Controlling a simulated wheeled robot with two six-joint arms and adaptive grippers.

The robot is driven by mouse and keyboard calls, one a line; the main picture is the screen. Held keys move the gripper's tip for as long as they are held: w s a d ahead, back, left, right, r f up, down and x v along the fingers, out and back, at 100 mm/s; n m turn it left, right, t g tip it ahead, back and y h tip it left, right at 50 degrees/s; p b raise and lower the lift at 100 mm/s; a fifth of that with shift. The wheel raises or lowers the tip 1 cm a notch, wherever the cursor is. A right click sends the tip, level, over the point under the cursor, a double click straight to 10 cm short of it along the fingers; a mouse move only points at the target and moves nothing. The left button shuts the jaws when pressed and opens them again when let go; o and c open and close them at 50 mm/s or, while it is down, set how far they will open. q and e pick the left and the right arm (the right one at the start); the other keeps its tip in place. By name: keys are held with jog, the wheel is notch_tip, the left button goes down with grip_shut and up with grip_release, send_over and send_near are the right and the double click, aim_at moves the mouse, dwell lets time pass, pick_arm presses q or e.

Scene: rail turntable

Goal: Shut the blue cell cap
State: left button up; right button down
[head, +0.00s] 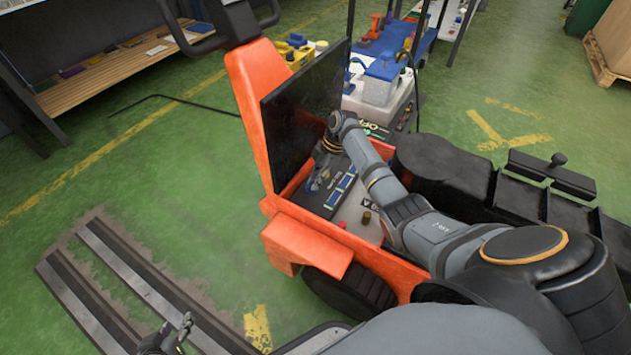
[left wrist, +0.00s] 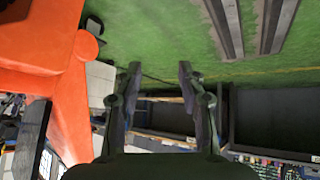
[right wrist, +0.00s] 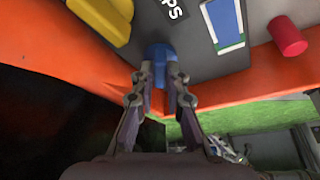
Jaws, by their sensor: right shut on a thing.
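The blue cell cap (right wrist: 160,54) shows in the right wrist view on a grey panel inside the orange vehicle. My right gripper (right wrist: 160,85) has its fingers on both sides of the blue cap, shut on it. In the head view the right gripper (head: 320,180) reaches down into the vehicle's compartment, and the cap is too small to make out there. Whether the cap is fully seated cannot be told. My left gripper (head: 178,336) is at the lower left above the floor. In the left wrist view its fingers (left wrist: 157,72) are apart and empty.
A yellow part (right wrist: 105,18) and a red cylinder (right wrist: 288,37) flank the cap on the panel. The orange vehicle (head: 305,245) has a raised dark lid (head: 300,105) beside my right arm. Metal rails (head: 140,285) lie on the green floor.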

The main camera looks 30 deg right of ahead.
jog(key=shift+w+a+f+n+g+b, duration=0.1)
jog(key=shift+n+g+b, duration=0.15)
jog(key=shift+n, duration=0.35)
jog(key=shift+w+n+g+b, duration=0.1)
jog(key=shift+n+g+b, duration=0.15)
jog(key=shift+n, duration=0.35)
pick_arm(q)
jog(key=w+a+r+t+b, duration=0.1)
jog(key=w+r+t, duration=0.35)
jog(key=r, duration=0.35)
jog(key=w+r+t, duration=0.4)
jog(key=w+r, duration=0.2)
jog(key=r, duration=0.2)
pick_arm(e)
jog(key=shift+n+g, duration=0.4)
jog(key=shift+n, duration=0.6)
jog(key=shift+w+n+g+h+b, duration=0.1)
jog(key=shift+n+g+h+b, duration=0.35)
jog(key=shift+n, duration=0.75)
pick_arm(q)
notch_tip(320, 180, up, 16)
jog(key=m+t, duration=0.1)
jog(key=t, duration=0.6)
jog(key=shift+s+f+b, duration=0.15)
jog(key=shift+s+b, duration=0.15)
jog(key=shift+s, duration=0.15)
pick_arm(e)
jog(key=c, duration=1.4)
grip_release()
jog(key=shift+o, duration=0.2)
